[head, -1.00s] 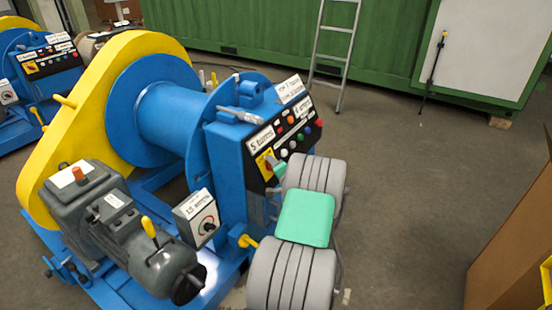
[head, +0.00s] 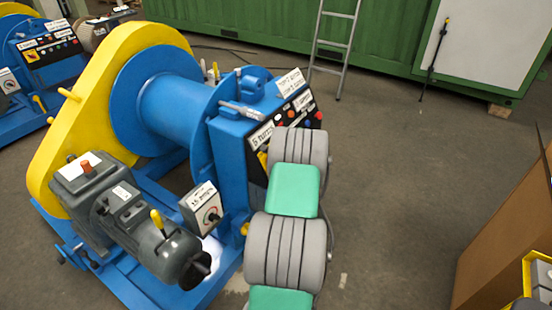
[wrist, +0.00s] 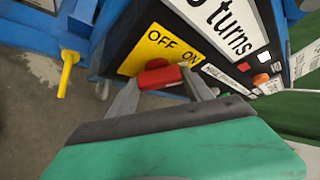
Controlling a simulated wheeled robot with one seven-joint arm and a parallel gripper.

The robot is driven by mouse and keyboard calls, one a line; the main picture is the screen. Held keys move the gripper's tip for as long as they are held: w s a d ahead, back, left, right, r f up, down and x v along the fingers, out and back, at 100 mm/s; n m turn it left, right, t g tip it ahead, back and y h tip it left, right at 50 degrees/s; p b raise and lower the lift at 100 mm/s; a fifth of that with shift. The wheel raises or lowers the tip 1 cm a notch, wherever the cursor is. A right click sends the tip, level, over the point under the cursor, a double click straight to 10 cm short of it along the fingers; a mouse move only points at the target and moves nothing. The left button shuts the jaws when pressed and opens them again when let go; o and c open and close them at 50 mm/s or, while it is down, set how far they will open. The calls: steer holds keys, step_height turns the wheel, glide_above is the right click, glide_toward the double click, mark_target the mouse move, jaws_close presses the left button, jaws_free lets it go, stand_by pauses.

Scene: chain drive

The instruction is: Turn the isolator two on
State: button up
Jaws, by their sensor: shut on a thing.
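The isolator's red knob (wrist: 160,77) sits on a yellow plate (wrist: 150,48) marked OFF and ON in the wrist view. My gripper (wrist: 161,84) has its two grey fingers on either side of the knob and is shut on it. The knob's bar lies roughly level in this view, below the OFF and ON words; I cannot tell which word it points to. In the head view only a sliver of the yellow plate (head: 262,160) shows on the blue machine's black panel. My arm hides the knob and my fingers there.
The blue winch (head: 180,110) with its yellow guard (head: 60,130) and grey motor (head: 130,220) stands left of my arm. A similar machine is at the far left. A ladder (head: 333,45) leans on the green container behind. Open floor lies right, before a brown box (head: 505,240).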

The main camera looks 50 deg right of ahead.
steer(key=shift+m+y, duration=0.3)
steer(key=shift+m, duration=0.1)
stand_by(0.3)
steer(key=o, duration=1.4)
steer(key=shift+c, duration=0.2)
steer(key=v, duration=0.7)
steer(key=shift+r, duration=0.4)
steer(key=shift+s+a, duration=0.1)
steer(key=shift+a, duration=0.05)
